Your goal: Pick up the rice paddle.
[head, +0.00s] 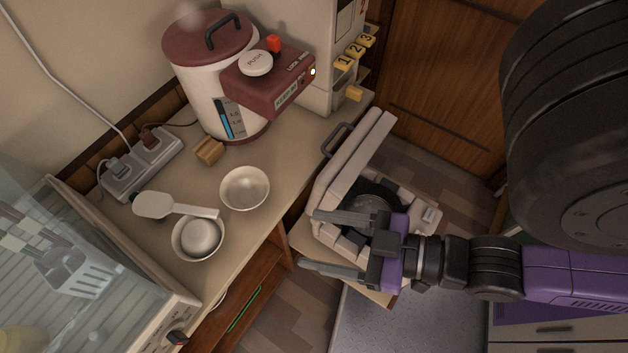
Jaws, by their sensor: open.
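The white rice paddle (154,205) lies across the rim of a small bowl (190,252) on the counter. Its broad round end points left and its handle reaches right, toward a second bowl. Another rounded white piece sits inside the small bowl; I cannot tell what it is. My gripper (308,240) is open and empty, with its two dark fingers pointing left. In the picture it is to the right of the paddle, past the counter's front edge and over the open rice cooker. A clear gap separates it from the paddle.
An empty bowl (245,188) stands beside the paddle's handle. A red and white hot-water pot (200,90), a small wooden block (209,150) and a power strip (140,162) are behind. The glass-fronted dish dryer (120,270) is at left. The open rice cooker (408,190) is under my gripper.

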